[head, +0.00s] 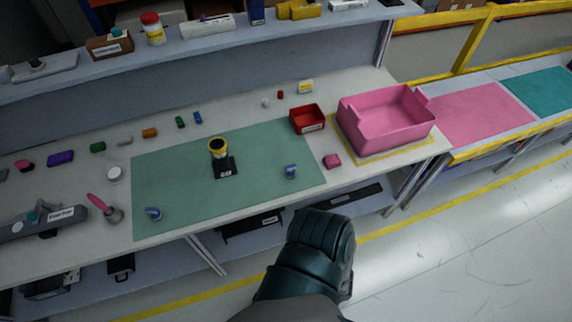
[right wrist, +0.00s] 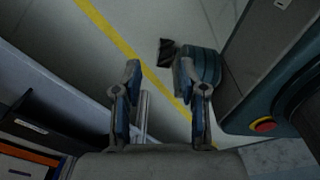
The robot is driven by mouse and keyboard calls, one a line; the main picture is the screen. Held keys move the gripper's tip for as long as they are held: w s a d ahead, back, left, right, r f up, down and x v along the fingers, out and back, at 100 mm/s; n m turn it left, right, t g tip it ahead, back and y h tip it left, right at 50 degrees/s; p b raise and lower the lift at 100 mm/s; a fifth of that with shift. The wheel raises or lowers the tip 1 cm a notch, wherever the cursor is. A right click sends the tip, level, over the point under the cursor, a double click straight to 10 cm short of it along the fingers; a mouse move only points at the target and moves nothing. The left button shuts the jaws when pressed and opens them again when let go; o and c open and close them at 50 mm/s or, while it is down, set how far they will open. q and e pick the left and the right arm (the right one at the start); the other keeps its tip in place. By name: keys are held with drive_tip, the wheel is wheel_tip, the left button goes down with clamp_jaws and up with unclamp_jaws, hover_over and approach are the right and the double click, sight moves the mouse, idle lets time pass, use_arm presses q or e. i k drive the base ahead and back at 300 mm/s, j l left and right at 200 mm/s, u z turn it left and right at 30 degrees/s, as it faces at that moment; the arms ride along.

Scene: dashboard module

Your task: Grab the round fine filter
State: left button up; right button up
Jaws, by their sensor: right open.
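A short round part with a yellow rim and dark top (head: 218,148) stands upright on a black block (head: 225,168) on the green mat. A small white round piece (head: 114,174) lies left of the mat. I cannot tell for sure which of them is the round fine filter. My right gripper (right wrist: 160,92) is open and empty, with its fingers apart above the floor in the right wrist view. It does not show in the head view, where a dark teal part of mine is at the bottom middle. My left gripper is out of view.
The green mat (head: 180,190) carries two small blue parts (head: 290,171) (head: 153,213). A red bin (head: 307,119) and a pink crate (head: 385,118) stand to the right. Small coloured pieces line the back. A shelf (head: 250,25) runs above the bench.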

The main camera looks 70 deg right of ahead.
sight(290, 169)
drive_tip(key=z, duration=2.3)
